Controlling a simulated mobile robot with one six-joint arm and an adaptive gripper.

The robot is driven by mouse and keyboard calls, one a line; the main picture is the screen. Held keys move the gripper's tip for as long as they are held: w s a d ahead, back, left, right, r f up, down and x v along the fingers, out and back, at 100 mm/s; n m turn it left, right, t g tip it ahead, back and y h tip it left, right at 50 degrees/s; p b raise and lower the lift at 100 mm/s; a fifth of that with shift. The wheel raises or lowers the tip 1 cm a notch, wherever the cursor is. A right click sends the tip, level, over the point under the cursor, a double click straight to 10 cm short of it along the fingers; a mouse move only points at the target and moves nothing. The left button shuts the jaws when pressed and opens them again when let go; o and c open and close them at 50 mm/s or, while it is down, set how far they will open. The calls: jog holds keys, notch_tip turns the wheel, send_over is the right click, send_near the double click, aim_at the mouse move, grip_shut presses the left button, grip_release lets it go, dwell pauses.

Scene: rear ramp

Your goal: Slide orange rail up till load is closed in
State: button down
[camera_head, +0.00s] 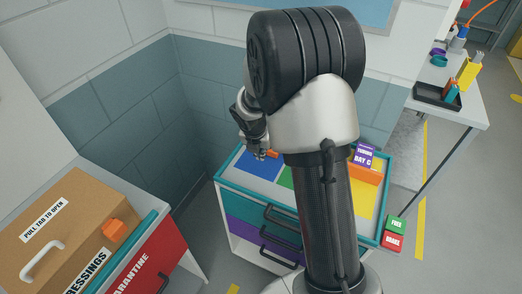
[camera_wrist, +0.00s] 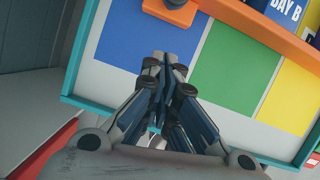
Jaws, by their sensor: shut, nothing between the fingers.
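The orange rail (camera_wrist: 240,20) lies across the blue, green and yellow panels of the teal-rimmed cabinet top (camera_wrist: 90,40). In the head view its right part (camera_head: 367,174) shows beside a purple block marked DAY C (camera_head: 364,154); my arm hides its middle. A blue block marked DAY B (camera_wrist: 288,8) stands just behind the rail in the wrist view. My gripper (camera_wrist: 166,62) is shut and empty, over the blue panel, with its tips apart from the rail in the picture. In the head view my gripper (camera_head: 260,152) hangs at the cabinet's left part, beside the rail's left end.
A cardboard box (camera_head: 60,225) with a white handle and a red QUARANTINE bin (camera_head: 150,262) stand at left. Green and red blocks (camera_head: 394,232) sit at the cabinet's right. A side table (camera_head: 462,115) holds a black tray. Block walls (camera_head: 130,100) close the back left.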

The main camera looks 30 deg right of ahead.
jog(key=b+x, duration=0.1)
jog(key=x, duration=0.3)
jog(key=shift+w+d+r+b, duration=0.25)
jog(key=shift+w+d+b, duration=0.05)
jog(key=shift+w+d, duration=0.95)
jog(key=shift+w, duration=0.1)
jog(key=shift+r, duration=0.1)
jog(key=shift+w+d+r+p, duration=0.15)
jog(key=shift+w+d+p, duration=0.2)
jog(key=shift+p, duration=0.85)
jog(key=shift+w+d, duration=0.1)
